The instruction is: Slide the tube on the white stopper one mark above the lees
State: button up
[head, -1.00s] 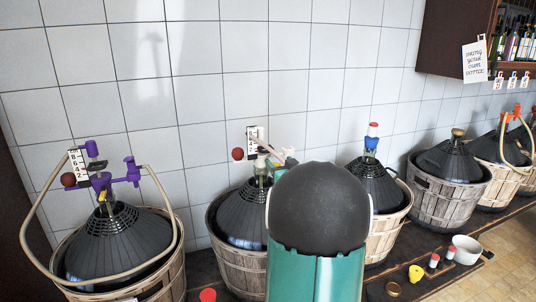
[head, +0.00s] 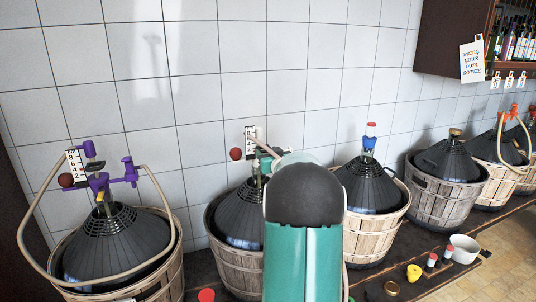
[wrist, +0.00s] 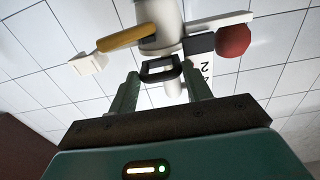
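My gripper (wrist: 160,76) is open in the wrist view, its two fingers apart on either side of a dark loop-shaped piece (wrist: 161,68). I cannot tell whether they touch it. Above the loop is a thick white body (wrist: 160,28), likely the white stopper, with a tan tube piece (wrist: 126,39) at its left. A red ball (wrist: 233,41) and part of a numbered card (wrist: 206,70) are at its right. In the head view, the second demijohn (head: 238,217) stands behind my arm, with its card (head: 250,138) above. My arm hides most of its stopper and the lees.
A demijohn with a purple stopper (head: 101,181) and looped tube stands at left. A blue-stoppered demijohn (head: 369,184) is at right, with more basketed ones beyond. A white bowl (head: 464,249) and small loose items lie at lower right. Tiled wall is close behind.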

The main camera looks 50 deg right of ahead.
jog(key=shift+d, duration=0.1)
jog(key=c, duration=0.4)
notch_tip(320, 180, up, 5)
jog(key=shift+s, duration=0.1)
jog(key=o, duration=1.1)
jog(key=v, duration=1.3)
jog(key=shift+s+a, duration=0.2)
jog(key=shift+s, duration=0.1)
